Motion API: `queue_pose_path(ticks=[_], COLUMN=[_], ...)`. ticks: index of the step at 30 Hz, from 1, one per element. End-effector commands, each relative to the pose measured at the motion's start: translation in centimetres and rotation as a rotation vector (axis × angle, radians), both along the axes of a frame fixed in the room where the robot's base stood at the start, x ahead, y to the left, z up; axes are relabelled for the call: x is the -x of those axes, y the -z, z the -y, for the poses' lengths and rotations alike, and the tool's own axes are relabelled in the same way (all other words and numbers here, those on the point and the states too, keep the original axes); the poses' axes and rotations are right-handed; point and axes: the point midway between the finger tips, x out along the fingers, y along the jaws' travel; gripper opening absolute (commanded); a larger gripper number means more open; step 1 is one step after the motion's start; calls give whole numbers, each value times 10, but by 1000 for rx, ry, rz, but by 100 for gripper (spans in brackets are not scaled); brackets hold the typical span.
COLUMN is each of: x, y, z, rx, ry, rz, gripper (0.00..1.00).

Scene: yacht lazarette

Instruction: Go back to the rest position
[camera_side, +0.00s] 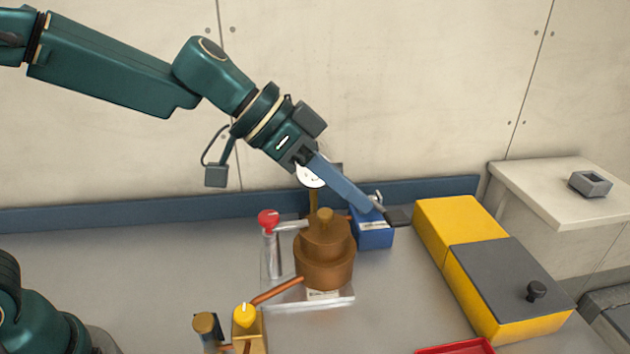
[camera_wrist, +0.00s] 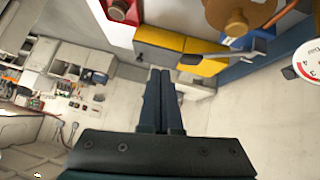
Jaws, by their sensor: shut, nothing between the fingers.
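My gripper (camera_side: 374,208) reaches down from the upper left in the side view, its long blue fingers shut and empty. The fingertips look close to a small blue box (camera_side: 374,236) with a grey lever on top; whether they touch it I cannot tell. In the wrist view my gripper (camera_wrist: 160,72) shows two dark fingers side by side, with nothing between them. There a grey lever (camera_wrist: 225,56) shows to the right of the fingertips, apart from them in the picture.
A white gauge (camera_side: 311,175) is behind my fingers. A yellow case (camera_side: 455,226) with a grey lid (camera_side: 505,280) lies right.

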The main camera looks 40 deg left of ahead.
Motion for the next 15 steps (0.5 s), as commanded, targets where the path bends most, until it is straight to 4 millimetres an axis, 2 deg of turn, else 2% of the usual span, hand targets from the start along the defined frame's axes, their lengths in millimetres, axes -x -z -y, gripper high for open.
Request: queue_pose_path(ticks=[9, 13, 15], x=[-1, 0, 8], y=[-3, -25, -40], z=[-2, -9, -17], rx=[2, 7, -13], ry=[-5, -21, -20], rz=[7, 69, 116], gripper=[0, 0, 0])
